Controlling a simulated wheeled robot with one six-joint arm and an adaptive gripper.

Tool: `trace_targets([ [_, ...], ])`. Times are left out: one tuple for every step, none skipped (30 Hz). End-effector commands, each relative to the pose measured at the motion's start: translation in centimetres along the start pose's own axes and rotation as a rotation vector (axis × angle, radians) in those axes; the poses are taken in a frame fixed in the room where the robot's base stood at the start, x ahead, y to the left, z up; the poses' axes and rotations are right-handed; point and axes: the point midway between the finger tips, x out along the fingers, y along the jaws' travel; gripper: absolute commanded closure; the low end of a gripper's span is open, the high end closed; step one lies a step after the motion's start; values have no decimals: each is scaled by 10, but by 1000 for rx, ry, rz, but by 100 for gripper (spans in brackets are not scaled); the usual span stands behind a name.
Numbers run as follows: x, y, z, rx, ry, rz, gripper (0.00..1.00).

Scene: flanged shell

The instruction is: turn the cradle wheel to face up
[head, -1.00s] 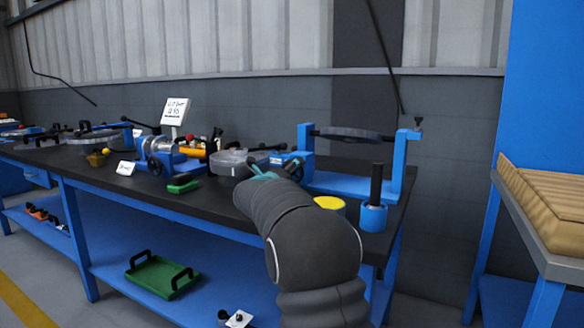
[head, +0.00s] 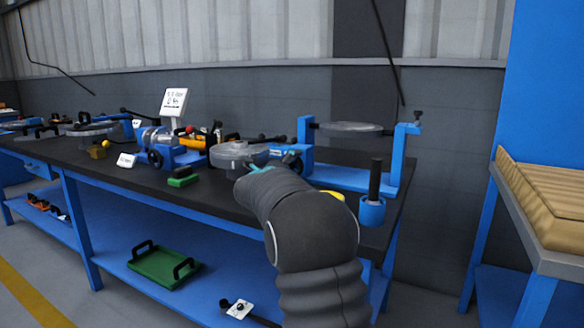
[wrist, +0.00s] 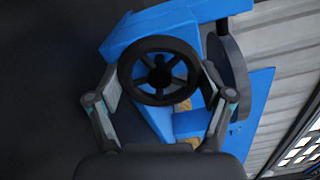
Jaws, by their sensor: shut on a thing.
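The cradle (head: 350,178) is a blue frame at the right end of the bench, and its blue body fills the middle of the wrist view (wrist: 160,28). A pale round flanged part (head: 350,127) sits between its uprights, seen nearly edge-on; a grey curved part also shows in the wrist view (wrist: 232,65). The black spoked cradle wheel (wrist: 159,76) is between the fingers of my gripper (wrist: 160,98), which is shut on its rim. In the head view my gripper (head: 262,168) is at the cradle's left side, mostly hidden by my arm.
A blue cup with a black post (head: 372,212) stands at the bench's front right. A clear round drum (head: 238,155) and a green block (head: 183,177) lie left of my gripper. A green tray (head: 163,265) is on the lower shelf.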

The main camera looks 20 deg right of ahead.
Motion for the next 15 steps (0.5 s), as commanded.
trace_targets([
  [0,0,0,0,1,0,55],
  [0,0,0,0,1,0,13],
  [0,0,0,0,1,0,3],
  [0,0,0,1,1,0,0],
  [0,0,0,1,1,0,0],
  [0,0,0,1,1,0,0],
  [0,0,0,1,1,0,0],
  [0,0,0,1,0,0,0],
  [0,0,0,1,0,0,0],
  [0,0,0,1,0,0,0],
  [0,0,0,1,0,0,0],
  [0,0,0,1,0,0,0],
  [0,0,0,1,0,0,0],
  [-1,0,0,1,0,0,0],
  [-2,0,0,1,-1,0,0],
])
